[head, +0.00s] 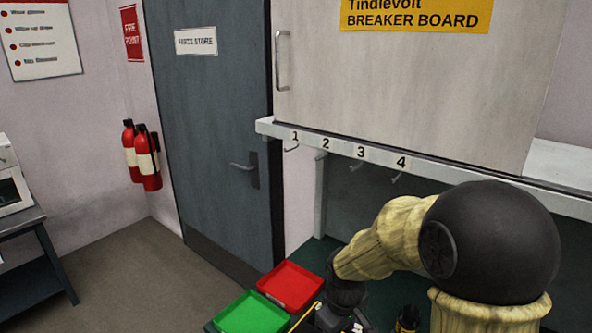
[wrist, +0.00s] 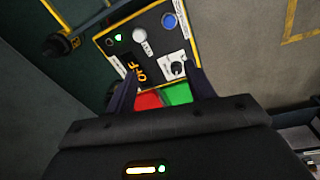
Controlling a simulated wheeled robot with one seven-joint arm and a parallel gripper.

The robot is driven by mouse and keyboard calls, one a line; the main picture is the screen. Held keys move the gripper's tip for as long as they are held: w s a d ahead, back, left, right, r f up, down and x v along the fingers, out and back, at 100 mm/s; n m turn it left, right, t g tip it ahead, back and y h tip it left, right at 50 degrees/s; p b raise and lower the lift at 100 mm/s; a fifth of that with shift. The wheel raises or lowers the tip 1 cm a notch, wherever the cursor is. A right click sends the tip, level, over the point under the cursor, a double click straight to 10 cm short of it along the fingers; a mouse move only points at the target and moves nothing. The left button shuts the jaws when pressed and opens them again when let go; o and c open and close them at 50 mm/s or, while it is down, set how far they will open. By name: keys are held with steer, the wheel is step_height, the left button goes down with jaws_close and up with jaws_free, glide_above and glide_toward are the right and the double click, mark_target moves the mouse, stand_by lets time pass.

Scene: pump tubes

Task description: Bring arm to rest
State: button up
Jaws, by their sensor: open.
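My gripper (wrist: 160,82) is open in the wrist view, its two dark fingers apart with nothing held between them. Beyond the fingers is a control panel (wrist: 151,45) with a yellow edge, an "OFF" label, a blue round button, a white round part and a small green light. I cannot tell how far the fingers are from the panel. In the head view my arm reaches down from the right to the bottom edge, and the fingertips cannot be made out there.
A red tray (head: 291,284) and a green tray (head: 251,314) lie left of my arm. A shelf with hooks numbered 1 to 4 (head: 340,148) runs under the breaker board cabinet (head: 420,80). A grey door (head: 212,120), fire extinguishers (head: 147,160) and open floor (head: 125,262) are to the left.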

steer(key=s+d+r+m+t, duration=0.1)
steer(key=s+d+m, duration=0.5)
steer(key=s+m, duration=0.2)
steer(key=shift+s+r, duration=0.15)
steer(key=shift+s, duration=0.4)
stand_by(0.4)
